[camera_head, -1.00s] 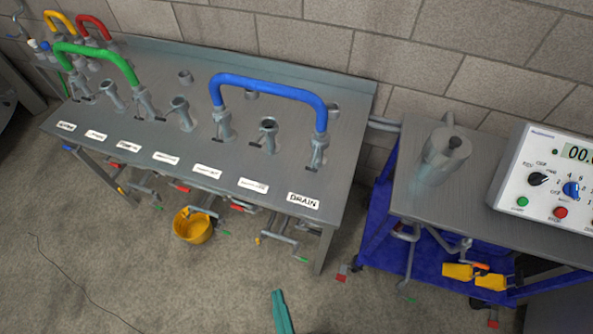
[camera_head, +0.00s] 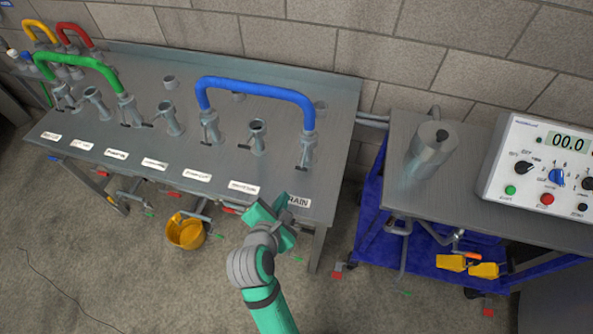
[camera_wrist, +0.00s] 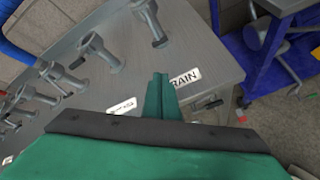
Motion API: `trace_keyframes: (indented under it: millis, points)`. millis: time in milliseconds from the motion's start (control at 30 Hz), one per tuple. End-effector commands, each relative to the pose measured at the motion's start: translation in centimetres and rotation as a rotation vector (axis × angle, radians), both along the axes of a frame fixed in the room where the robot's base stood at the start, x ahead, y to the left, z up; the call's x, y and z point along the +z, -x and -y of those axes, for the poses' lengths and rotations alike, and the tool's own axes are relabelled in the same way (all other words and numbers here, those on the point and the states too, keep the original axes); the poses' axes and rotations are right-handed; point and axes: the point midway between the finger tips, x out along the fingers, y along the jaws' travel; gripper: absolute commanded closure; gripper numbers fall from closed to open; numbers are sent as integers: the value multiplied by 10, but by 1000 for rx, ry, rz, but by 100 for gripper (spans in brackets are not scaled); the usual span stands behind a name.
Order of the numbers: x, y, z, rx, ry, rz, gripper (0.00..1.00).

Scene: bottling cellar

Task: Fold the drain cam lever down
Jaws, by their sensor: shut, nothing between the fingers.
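The drain port (camera_head: 308,148) is the rightmost grey coupling on the steel bench, behind the DRAIN label (camera_head: 299,202). One end of the blue hose (camera_head: 255,87) sits on it. A small dark cam lever (camera_head: 304,160) shows on its front; its exact angle is hard to tell. In the wrist view the drain port (camera_wrist: 148,18) stands at the top, beyond the fingertips. My gripper (camera_head: 282,203) is shut and empty, at the bench's front edge, and covers part of the DRAIN label. It is apart from the lever. The shut fingers (camera_wrist: 160,84) point toward the bench.
Other couplings, such as the open one (camera_head: 257,137), stand left of the drain port. A green hose (camera_head: 80,60) joins two ports at the left. A cart with a grey canister (camera_head: 431,150) and a control box (camera_head: 545,165) stands right.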

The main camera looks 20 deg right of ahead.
Motion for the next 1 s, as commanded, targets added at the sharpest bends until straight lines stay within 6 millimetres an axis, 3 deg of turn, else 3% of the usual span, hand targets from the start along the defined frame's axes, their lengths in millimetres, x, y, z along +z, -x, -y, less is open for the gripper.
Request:
trace_keyframes:
  millis: [33,200,433,633,1000]
  points:
    - [14,-8,2,7,48,-40,100]
    - [45,-16,5,46,183,-227,100]
    - [73,-14,-3,117,254,-419,100]
    - [80,-12,-8,151,267,-481,100]
    - [76,-16,-3,151,271,-483,100]
